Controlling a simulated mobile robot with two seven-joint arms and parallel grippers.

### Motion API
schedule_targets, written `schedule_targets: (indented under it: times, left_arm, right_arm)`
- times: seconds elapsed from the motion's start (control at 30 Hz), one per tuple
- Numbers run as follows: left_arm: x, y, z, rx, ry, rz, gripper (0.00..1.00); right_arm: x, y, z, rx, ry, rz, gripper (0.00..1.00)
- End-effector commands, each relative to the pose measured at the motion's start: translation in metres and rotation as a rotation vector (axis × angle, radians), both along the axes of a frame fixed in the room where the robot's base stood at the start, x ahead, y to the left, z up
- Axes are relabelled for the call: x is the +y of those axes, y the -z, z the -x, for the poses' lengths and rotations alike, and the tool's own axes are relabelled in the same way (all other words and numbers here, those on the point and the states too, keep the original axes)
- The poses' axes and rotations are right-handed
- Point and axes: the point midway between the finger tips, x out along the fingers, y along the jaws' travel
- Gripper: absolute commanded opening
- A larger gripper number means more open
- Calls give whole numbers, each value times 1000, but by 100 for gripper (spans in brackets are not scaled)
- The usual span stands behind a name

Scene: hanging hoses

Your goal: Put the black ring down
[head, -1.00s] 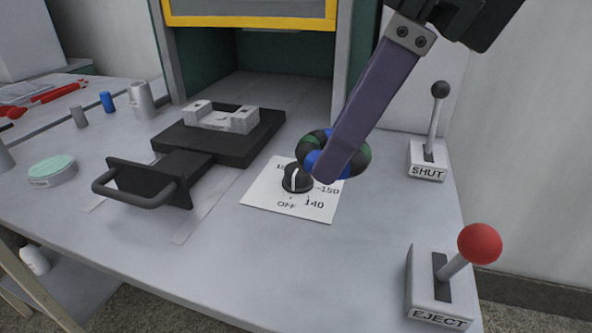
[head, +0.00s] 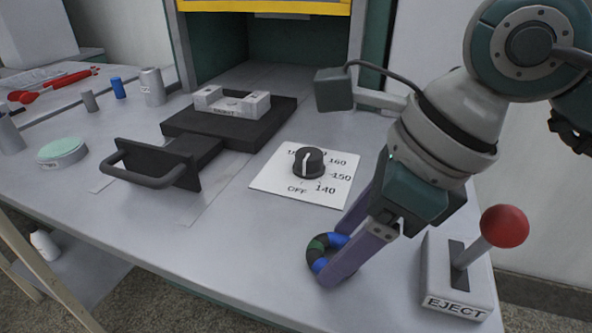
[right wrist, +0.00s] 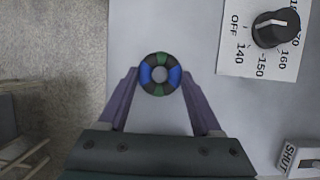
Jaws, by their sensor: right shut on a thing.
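The black ring (head: 317,245), with blue and green segments, is near the front of the grey bench, left of the EJECT lever. My right gripper (head: 335,256) is shut on it, with one purple finger on each side. In the right wrist view the ring (right wrist: 147,75) sits between the two fingertips (right wrist: 160,75), its hole facing the camera. The near finger hides part of the ring in the head view. I cannot tell whether the ring touches the bench top. My left gripper is not in view.
The EJECT lever box (head: 455,285) with its red knob stands close right of my gripper. A dial plate (head: 275,178) lies behind the ring. A black handled tray (head: 190,135) is further left. The bench between ring and tray is clear.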

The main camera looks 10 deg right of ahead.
Motion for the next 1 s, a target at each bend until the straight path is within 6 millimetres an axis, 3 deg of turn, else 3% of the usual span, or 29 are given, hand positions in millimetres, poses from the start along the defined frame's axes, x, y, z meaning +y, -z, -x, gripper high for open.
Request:
schedule_targets:
  times: [0.2, 0.23, 0.47, 0.77, 0.87, 1.0]
  left_arm:
    - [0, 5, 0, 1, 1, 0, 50]
    - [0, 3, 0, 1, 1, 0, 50]
    - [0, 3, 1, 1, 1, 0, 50]
    - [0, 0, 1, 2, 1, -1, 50]
    - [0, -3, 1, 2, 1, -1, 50]
    - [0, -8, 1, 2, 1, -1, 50]
  right_arm:
    - [0, 4, 0, -1, 0, 1, 13]
    - [0, 3, 0, 0, 1, 0, 69]
    - [0, 2, 0, 0, 1, 0, 95]
    - [0, -1, 0, 0, 1, 0, 96]
    - [-3, -11, 1, -3, 1, 1, 96]
    - [-13, -38, 7, -6, 0, 2, 96]
